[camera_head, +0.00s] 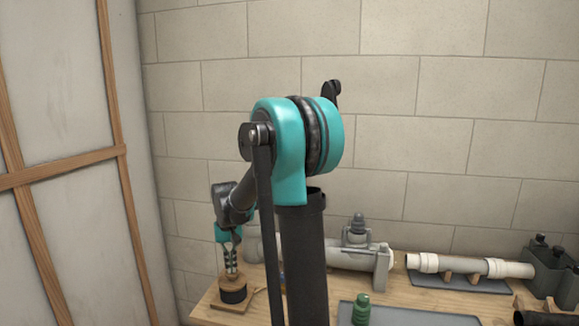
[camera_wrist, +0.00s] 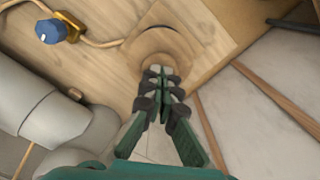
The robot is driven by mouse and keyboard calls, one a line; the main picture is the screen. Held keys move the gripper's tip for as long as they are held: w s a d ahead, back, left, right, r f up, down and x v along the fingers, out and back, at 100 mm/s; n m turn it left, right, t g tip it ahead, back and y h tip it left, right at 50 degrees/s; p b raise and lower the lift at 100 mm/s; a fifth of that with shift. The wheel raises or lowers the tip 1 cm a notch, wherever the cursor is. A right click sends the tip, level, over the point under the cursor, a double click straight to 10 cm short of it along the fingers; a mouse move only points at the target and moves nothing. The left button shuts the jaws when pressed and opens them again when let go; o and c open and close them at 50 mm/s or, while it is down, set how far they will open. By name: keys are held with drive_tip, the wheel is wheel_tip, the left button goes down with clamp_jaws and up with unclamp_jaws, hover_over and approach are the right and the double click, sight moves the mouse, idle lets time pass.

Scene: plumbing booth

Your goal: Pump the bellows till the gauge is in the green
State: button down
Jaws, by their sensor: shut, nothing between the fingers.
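The bellows (camera_head: 233,293) stands at the left end of the workbench, with a round wooden top and dark sides. Its wooden top (camera_wrist: 190,42) also shows in the wrist view. My gripper (camera_head: 231,271) points down over the bellows, shut and empty. In the wrist view its fingertips (camera_wrist: 163,70) lie over the wooden top; I cannot tell whether they press on it. A blue-capped brass fitting (camera_wrist: 52,30) sits on a hose beside the bellows. I cannot make out a gauge face or a green zone in either view.
A large grey pipe (camera_wrist: 38,105) lies close beside my gripper. Behind stand a grey pipe fitting (camera_head: 357,235) and a white pipe (camera_head: 465,266) on supports. A green bottle (camera_head: 361,308) stands on a dark mat (camera_head: 410,316). A wood-framed panel (camera_head: 70,150) rises at the left.

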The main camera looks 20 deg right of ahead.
drive_tip(key=shift+f, duration=0.8)
drive_tip(key=shift+r, duration=2.1)
drive_tip(key=s+d+f+t, duration=0.1)
drive_tip(key=s+f, duration=0.2)
drive_tip(key=s, duration=0.4)
drive_tip(key=s+d+f+t, duration=0.1)
drive_tip(key=s+f, duration=0.2)
drive_tip(key=s, duration=0.4)
drive_tip(key=s+d+f+n+t, duration=0.1)
drive_tip(key=s+d+f+t, duration=0.1)
drive_tip(key=s, duration=0.6)
drive_tip(key=shift+f, duration=0.85)
drive_tip(key=shift+w+r, duration=0.1)
drive_tip(key=w+a+r+m+g, duration=0.1)
drive_tip(key=w+a+r+g, duration=0.1)
drive_tip(key=w+r, duration=0.75)
drive_tip(key=w+a+r+g, duration=0.2)
drive_tip(key=w+r, duration=0.4)
drive_tip(key=w, duration=0.6)
drive_tip(key=shift+w+f, duration=0.2)
drive_tip(key=shift+f, duration=2.8)
